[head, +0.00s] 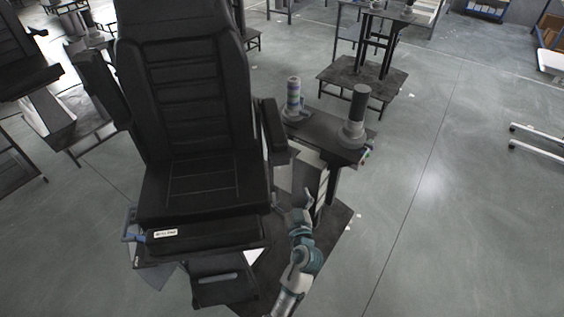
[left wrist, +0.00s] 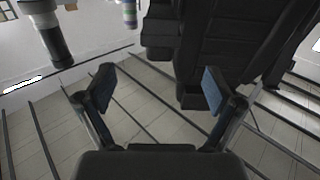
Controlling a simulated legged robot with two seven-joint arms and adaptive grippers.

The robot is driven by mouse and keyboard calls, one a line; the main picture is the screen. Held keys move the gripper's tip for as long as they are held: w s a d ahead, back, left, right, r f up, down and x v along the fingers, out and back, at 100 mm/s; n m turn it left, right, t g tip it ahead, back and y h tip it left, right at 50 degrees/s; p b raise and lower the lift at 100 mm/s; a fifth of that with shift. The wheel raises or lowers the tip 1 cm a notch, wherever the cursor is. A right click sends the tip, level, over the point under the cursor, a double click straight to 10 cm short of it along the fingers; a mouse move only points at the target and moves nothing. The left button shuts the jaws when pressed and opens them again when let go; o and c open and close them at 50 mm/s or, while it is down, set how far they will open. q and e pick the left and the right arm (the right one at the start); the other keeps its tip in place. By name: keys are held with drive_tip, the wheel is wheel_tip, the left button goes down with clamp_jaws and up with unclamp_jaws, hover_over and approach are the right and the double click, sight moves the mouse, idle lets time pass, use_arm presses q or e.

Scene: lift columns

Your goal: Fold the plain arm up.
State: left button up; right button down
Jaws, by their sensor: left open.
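A black padded seat (head: 195,110) with a tall ribbed backrest stands left of centre. It has a black arm on each side: one on the picture's right (head: 274,130) and one on the left (head: 105,88). I cannot tell for sure which is the plain arm. The right-side arm is lowered, reaching forward beside the seat. My left gripper (head: 292,199) is open and empty, below that arm's front end and apart from it.
A dark table (head: 325,135) right of the seat carries a striped column (head: 293,98) and a black column (head: 357,112). A label marks the seat's front edge (head: 185,236). Another stand (head: 362,78) is behind.

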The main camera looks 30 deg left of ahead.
sight(281, 163)
use_arm(q)
drive_tip(key=x, duration=1.4)
drive_tip(key=shift+w+a+f+p, duration=0.1)
drive_tip(key=shift+a+f+p, duration=0.1)
drive_tip(key=shift+p, duration=0.15)
drive_tip(key=shift+w+a+r, duration=0.1)
drive_tip(key=shift+w+a, duration=0.1)
drive_tip(key=shift+w, duration=0.1)
use_arm(e)
drive_tip(key=shift+s+f, duration=0.25)
drive_tip(key=shift+f, duration=0.9)
use_arm(q)
drive_tip(key=shift+c, duration=0.3)
